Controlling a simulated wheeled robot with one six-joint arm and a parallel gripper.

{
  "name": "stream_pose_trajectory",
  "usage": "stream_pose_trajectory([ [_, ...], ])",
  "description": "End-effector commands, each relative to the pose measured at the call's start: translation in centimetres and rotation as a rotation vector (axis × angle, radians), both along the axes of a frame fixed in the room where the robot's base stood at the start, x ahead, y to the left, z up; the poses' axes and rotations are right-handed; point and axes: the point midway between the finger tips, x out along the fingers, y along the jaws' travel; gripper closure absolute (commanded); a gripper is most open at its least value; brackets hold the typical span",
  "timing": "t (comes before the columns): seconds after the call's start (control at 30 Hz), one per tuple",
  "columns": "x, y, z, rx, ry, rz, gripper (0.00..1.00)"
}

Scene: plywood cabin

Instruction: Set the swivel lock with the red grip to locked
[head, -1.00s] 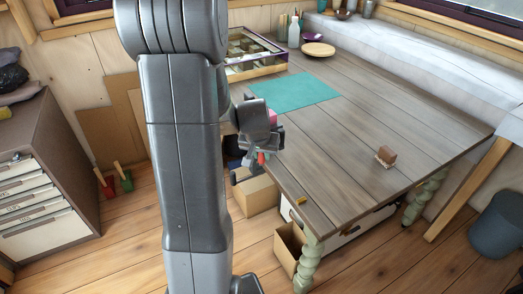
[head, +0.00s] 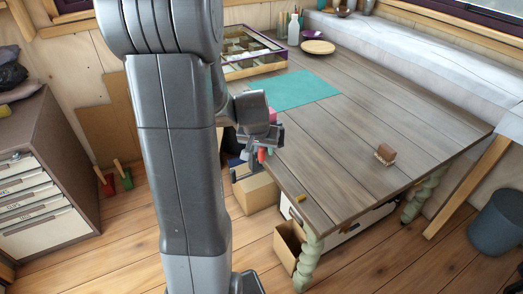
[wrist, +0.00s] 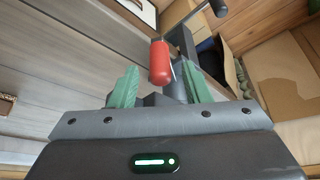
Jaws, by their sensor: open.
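The swivel lock's red grip (wrist: 160,62) stands roughly upright in the wrist view, on dark metal parts near the table's edge. It shows as a small red spot in the head view (head: 261,154), partly hidden by grey parts. My gripper (wrist: 161,86) is open. Its green-padded fingers lie left and right of the red grip in the picture, with gaps on both sides. I cannot tell whether the grip is fully between them in depth. The lock's locked or unlocked marking cannot be read.
A dark lever end (wrist: 219,8) on a metal rod shows beyond the grip. Cardboard boxes (head: 256,192) stand below the table edge. The wooden table (head: 340,130) holds a teal mat (head: 294,91) and a small brown block (head: 385,154). Its middle is mostly clear.

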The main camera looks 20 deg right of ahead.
Motion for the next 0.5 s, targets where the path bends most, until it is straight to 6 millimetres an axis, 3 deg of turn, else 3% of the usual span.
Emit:
stream_pose_trajectory([
  [0.5,-2.8,2.1,8.7,-0.002,-0.005,0.000,0.57],
])
